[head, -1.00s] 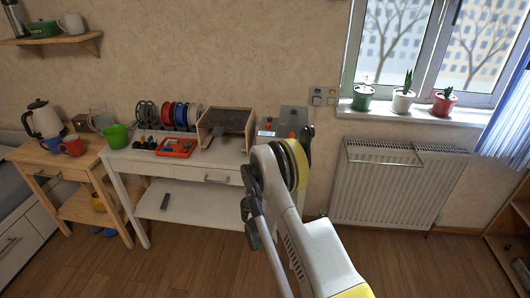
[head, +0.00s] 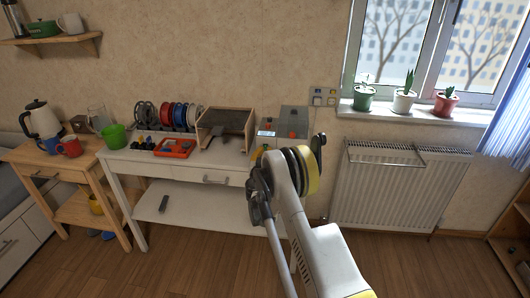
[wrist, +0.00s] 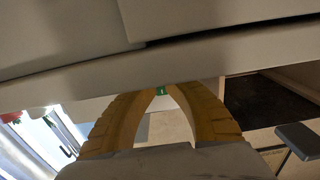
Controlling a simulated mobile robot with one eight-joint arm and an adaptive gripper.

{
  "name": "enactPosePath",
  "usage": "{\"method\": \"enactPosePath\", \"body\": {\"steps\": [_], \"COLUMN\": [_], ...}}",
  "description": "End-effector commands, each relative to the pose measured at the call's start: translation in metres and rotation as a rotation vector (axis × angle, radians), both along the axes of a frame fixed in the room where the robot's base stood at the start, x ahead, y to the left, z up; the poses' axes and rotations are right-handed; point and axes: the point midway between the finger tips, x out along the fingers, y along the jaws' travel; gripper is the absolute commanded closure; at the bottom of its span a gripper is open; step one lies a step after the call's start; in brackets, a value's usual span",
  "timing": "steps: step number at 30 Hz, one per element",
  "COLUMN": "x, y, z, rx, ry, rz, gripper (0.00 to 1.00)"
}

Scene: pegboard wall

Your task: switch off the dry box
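A grey box (head: 293,118) with orange-red buttons and a small lit display (head: 266,133) stands at the right end of the white table; I take it for the dry box. My arm covers its lower right part in the head view. A small green patch with a white mark shows between the tips. Whether they touch it is unclear.
An open wooden box (head: 226,124) stands left of the grey box on the white table (head: 135,155). Filament spools (head: 180,114) and a red tray (head: 174,148) are further left. A radiator (head: 400,190) and potted plants (head: 403,102) are to the right.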

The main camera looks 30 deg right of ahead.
Motion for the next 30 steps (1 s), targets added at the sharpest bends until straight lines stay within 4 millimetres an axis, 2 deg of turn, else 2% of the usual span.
{"method": "enactPosePath", "body": {"steps": [28,30], "x": [0.001,0.001], "y": [-0.0005,-0.0005], "z": [-0.0012,-0.0012], "rx": [-0.062,-0.062], "ry": [-0.09,-0.09], "rz": [0.0,0.0], "gripper": [1.0,0.72]}}
